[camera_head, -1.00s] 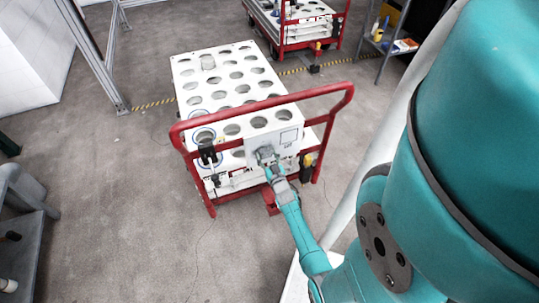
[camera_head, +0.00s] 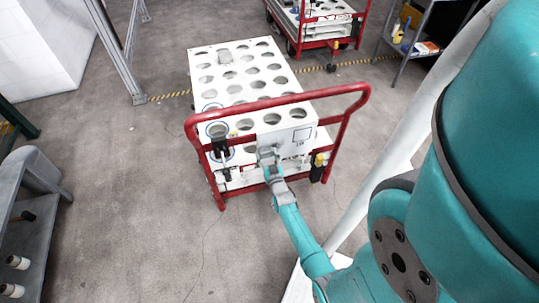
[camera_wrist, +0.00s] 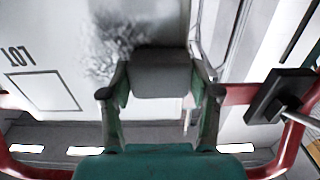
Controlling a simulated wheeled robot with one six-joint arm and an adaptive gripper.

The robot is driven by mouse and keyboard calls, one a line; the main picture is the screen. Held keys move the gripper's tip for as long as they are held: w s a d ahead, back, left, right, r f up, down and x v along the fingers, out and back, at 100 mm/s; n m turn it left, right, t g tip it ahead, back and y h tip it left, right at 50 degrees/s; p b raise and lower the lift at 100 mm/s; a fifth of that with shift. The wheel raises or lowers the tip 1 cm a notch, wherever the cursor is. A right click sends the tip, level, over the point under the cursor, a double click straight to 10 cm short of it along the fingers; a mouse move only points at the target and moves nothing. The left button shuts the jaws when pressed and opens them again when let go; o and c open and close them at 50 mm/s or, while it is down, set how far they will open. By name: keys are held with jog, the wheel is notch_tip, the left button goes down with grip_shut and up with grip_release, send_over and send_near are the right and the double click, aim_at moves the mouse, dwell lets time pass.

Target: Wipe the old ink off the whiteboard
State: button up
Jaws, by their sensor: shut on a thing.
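The whiteboard (camera_head: 302,131) is a white panel on the near end of a cart, with a printed box outline and lettering. In the wrist view the whiteboard (camera_wrist: 45,50) appears upside down, with the lettering and box at left. A grey, patchy ink smudge (camera_wrist: 108,45) lies on it, partly hidden behind the eraser. My gripper (camera_head: 268,156) is in front of the board. In the wrist view my gripper (camera_wrist: 161,92) is shut on a grey block-shaped eraser (camera_wrist: 160,76), one finger on each side. I cannot tell whether the eraser touches the board.
A red handle rail (camera_head: 285,99) crosses above the board. A black fitting (camera_head: 220,148) hangs at left. The cart's white top (camera_head: 237,97) has rows of round holes. A second cart (camera_head: 325,42) and a shelf (camera_head: 425,28) stand behind; a grey bench (camera_head: 35,180) is at left.

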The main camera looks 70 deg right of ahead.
aim_at(285, 142)
jog(key=shift+r, duration=0.2)
jog(key=shift+s+r, duration=0.1)
jog(key=shift+r, duration=0.6)
jog(key=shift+s+d, duration=1.2)
jog(key=shift+d, duration=0.05)
jog(key=shift+s+d, duration=0.8)
jog(key=shift+s, duration=0.3)
jog(key=shift+s+d, duration=0.8)
jog(key=shift+s, duration=0.3)
jog(key=v, duration=0.3)
